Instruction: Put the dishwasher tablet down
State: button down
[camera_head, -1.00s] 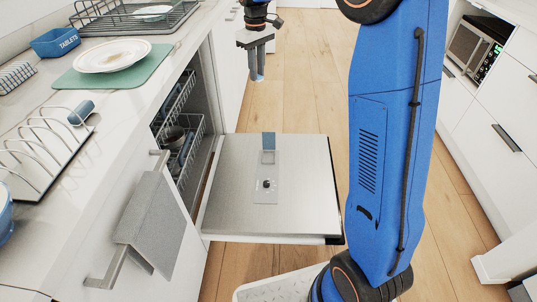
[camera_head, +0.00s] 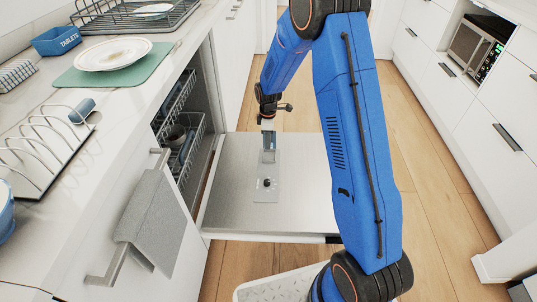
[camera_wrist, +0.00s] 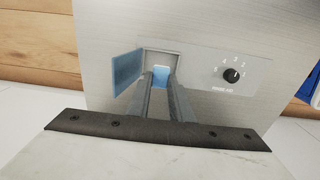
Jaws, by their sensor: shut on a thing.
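The light blue dishwasher tablet (camera_wrist: 160,76) is between the tips of my gripper (camera_wrist: 160,88), which is shut on it. In the wrist view the tablet overlaps the square recess of the detergent dispenser (camera_wrist: 178,58). I cannot tell whether it touches the bottom of the recess. The blue dispenser lid (camera_wrist: 127,72) stands open beside it. In the head view my gripper (camera_head: 268,140) points down at the dispenser panel (camera_head: 266,186) on the lowered dishwasher door (camera_head: 232,195). The tablet cannot be made out clearly there.
A dial (camera_wrist: 231,74) is on the panel beside the recess. The dishwasher rack (camera_head: 185,145) is at the left of the door. The counter holds a blue TABLETS tub (camera_head: 56,41), a plate (camera_head: 112,55) on a green mat and a wire rack (camera_head: 45,140). A grey towel (camera_head: 152,220) hangs below.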

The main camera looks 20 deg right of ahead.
aim_at(268, 157)
jog(key=shift+f, duration=3.45)
jog(key=shift+f, duration=0.1)
jog(key=c, duration=1.9)
grip_release()
jog(key=shift+o, duration=0.2)
notch_tip(268, 157, up, 12)
jog(key=shift+r, duration=0.2)
